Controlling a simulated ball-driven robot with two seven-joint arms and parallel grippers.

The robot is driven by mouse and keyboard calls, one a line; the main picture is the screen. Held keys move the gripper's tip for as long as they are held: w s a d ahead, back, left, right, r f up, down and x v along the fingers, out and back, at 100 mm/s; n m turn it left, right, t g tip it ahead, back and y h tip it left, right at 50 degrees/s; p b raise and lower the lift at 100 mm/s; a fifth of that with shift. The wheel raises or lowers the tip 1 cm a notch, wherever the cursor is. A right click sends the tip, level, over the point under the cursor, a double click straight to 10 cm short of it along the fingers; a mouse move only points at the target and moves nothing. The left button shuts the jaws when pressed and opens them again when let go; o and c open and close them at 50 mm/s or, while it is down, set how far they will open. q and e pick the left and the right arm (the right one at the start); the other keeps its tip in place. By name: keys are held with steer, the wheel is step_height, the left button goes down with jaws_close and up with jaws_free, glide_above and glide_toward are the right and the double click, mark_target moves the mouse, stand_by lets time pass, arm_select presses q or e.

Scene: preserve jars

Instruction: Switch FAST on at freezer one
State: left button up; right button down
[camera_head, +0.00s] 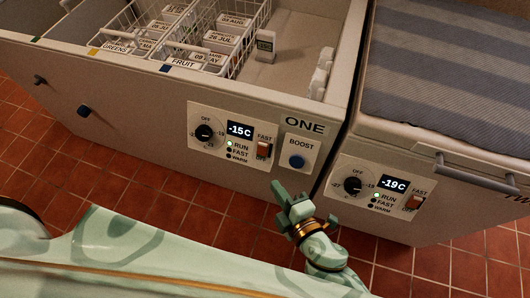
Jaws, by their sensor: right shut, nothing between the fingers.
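Freezer one (150,118) is the open chest with the ONE label (303,125) on its front. Its control panel has a dark dial (204,132), a display (240,131) reading -15C, and lamps for RUN, FAST and WARM. The RUN lamp (229,144) looks lit green and the FAST lamp (229,150) looks dark. The FAST switch (264,149) is an orange-red rocker between FAST and OFF; its tilt is too small to tell. My right gripper (279,187) is shut and empty, in front of the freezer, below the switch and the BOOST button. My left gripper is not in view.
Freezer two (400,225), closed under a striped cloth (450,70), stands at right with a similar panel at -19C. Baskets (215,45) of labelled packs fill freezer one's left. Red tiles (190,195) lie clear.

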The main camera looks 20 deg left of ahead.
steer(key=b, duration=0.3)
glide_toward(258, 145)
steer(key=a, duration=0.4)
steer(key=w, duration=0.1)
steer(key=w+f+b, duration=0.1)
steer(key=w, duration=0.1)
steer(key=shift+f, duration=0.15)
steer(key=shift+w, duration=0.45)
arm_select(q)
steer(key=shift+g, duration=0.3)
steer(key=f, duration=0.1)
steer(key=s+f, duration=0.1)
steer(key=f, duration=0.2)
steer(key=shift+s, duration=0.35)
